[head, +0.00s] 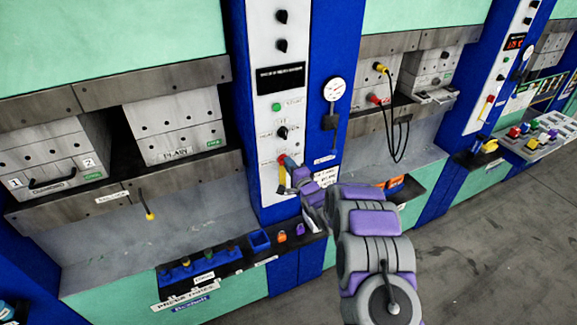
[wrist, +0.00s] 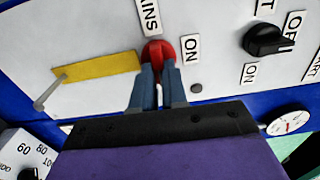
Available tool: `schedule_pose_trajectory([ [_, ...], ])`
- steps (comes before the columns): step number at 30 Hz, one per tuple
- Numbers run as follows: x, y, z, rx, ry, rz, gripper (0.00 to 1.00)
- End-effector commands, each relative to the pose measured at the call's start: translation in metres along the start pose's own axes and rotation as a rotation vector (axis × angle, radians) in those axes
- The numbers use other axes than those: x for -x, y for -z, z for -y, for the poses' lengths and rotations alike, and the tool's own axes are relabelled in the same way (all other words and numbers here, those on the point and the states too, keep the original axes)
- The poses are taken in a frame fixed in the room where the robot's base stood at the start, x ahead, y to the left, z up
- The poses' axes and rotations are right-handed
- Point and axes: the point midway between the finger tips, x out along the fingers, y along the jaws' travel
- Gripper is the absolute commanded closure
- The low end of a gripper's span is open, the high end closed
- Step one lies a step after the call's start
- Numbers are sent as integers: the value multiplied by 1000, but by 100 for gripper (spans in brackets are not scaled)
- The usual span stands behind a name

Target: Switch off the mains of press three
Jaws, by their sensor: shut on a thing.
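The red mains switch (wrist: 158,50) is on a white control panel (head: 268,100), beside a label reading ON and a partly cut-off label ending in INS. In the head view the red switch (head: 282,159) shows low on the panel. My gripper (wrist: 158,78) is shut on the red switch, with one blue-grey finger on each side. My gripper (head: 291,166) reaches the panel from the lower right in the head view. The fingers hide the lower part of the switch. No press number can be read on this panel.
A yellow plate (wrist: 97,66) lies flat on the panel beside the switch. A black knob (wrist: 268,40) with ON and OFF labels is to the right. A round gauge (head: 334,89) is on the blue column.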

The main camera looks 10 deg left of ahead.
Motion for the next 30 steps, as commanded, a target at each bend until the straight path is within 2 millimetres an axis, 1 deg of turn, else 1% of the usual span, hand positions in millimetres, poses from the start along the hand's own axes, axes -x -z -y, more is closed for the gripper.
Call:
schedule_pose_trajectory([
  [1,2,3,-4,-5,-8,-7,100],
  [2,2,3,-4,-5,-9,-7,100],
  [3,2,4,-5,-5,-9,-7,86],
  [11,2,1,-2,-2,-5,-5,62],
  [19,2,-2,-1,1,-3,-3,62],
  [22,6,-2,-1,1,-4,-3,62],
  [26,19,-1,-3,0,-8,-3,62],
  [30,39,0,-2,-1,-5,-4,62],
])
